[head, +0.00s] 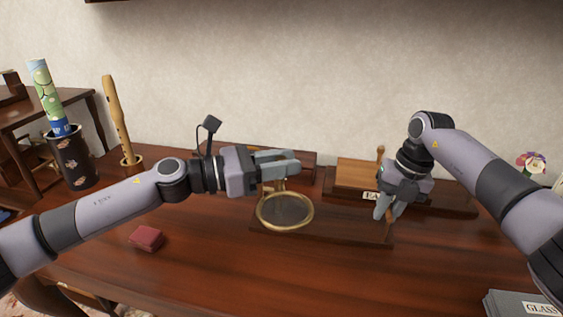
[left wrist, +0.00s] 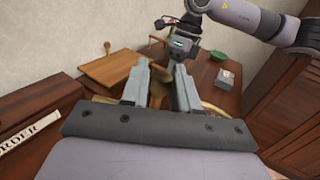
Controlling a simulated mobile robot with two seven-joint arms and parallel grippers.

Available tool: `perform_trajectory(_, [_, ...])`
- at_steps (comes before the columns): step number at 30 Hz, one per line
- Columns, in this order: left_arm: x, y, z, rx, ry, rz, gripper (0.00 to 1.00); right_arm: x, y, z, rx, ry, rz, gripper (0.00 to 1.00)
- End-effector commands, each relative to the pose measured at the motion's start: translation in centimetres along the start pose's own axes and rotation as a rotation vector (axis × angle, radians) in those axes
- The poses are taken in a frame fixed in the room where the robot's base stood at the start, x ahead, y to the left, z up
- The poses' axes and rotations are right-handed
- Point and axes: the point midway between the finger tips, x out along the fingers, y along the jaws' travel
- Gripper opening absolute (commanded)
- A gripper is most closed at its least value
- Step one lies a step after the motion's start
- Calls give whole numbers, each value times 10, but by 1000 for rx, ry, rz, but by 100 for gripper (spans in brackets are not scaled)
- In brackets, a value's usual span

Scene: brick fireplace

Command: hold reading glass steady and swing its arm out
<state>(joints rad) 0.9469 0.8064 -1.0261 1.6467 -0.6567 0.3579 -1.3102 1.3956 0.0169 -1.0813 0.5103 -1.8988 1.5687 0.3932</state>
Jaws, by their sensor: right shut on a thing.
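The reading glass has a round brass ring (head: 260,222) on a dark wooden base (head: 340,228) in the middle of the desk. My left gripper (head: 294,162) is above and behind the ring, pointing right. In the left wrist view its two fingers (left wrist: 160,66) are apart, with part of a brass-coloured piece (left wrist: 158,92) visible between and beyond them. I cannot tell whether they touch it. My right gripper (head: 385,212) points down and is shut at the right end of the wooden base; its fingers hide the exact grip.
A red block (head: 147,238) lies at the front left of the desk. A wooden box with a label (head: 365,175) stands behind the base. A flute (head: 116,115) and a dark pot (head: 75,160) stand at the left. The front middle of the desk is clear.

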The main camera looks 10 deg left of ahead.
Motion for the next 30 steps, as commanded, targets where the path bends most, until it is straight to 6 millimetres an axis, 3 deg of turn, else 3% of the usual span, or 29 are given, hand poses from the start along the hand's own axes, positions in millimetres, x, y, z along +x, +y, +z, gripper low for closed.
perform_trajectory(30, [-18,6,0,1,1,-283,0,0,0,0,0,-1,-1,0])
